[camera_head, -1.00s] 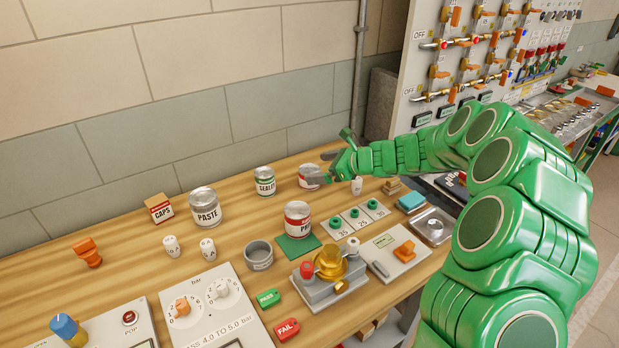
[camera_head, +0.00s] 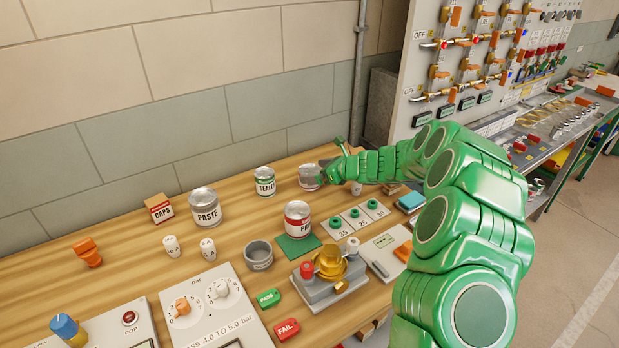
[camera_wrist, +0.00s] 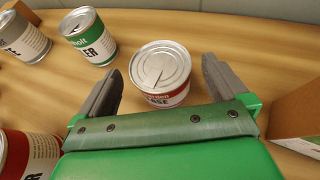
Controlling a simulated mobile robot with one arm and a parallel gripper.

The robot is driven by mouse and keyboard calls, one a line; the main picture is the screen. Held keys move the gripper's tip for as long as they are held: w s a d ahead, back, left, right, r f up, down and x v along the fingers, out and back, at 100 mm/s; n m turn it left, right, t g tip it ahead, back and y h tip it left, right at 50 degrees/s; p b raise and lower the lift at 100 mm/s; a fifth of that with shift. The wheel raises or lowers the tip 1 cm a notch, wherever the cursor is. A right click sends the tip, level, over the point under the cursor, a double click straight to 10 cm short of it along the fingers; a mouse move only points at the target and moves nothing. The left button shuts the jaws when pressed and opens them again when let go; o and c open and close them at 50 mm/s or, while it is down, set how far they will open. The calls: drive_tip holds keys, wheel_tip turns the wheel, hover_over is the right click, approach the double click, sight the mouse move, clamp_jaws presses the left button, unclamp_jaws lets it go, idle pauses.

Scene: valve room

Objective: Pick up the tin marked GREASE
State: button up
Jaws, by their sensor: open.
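The GREASE tin (camera_wrist: 161,72) stands upright on the wooden bench. In the wrist view its grey lid and red-and-white label show, with only the end of the word, "ASE", readable. My gripper (camera_wrist: 160,68) is open, with one finger on each side of the tin and a visible gap on both sides. In the head view the tin (camera_head: 309,177) is at the back of the bench, partly hidden by my gripper (camera_head: 324,173).
The SEALER tin (camera_head: 265,182) stands left of the GREASE tin, and the PASTE tin (camera_head: 205,208) is farther left. A red-labelled tin (camera_head: 298,220) is on a green mat in front. A cardboard box (camera_wrist: 298,112) is close to my right finger. The wall runs behind.

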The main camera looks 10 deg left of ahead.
sight(313, 171)
drive_tip(key=shift+x, duration=1.65)
drive_tip(key=c, duration=1.1)
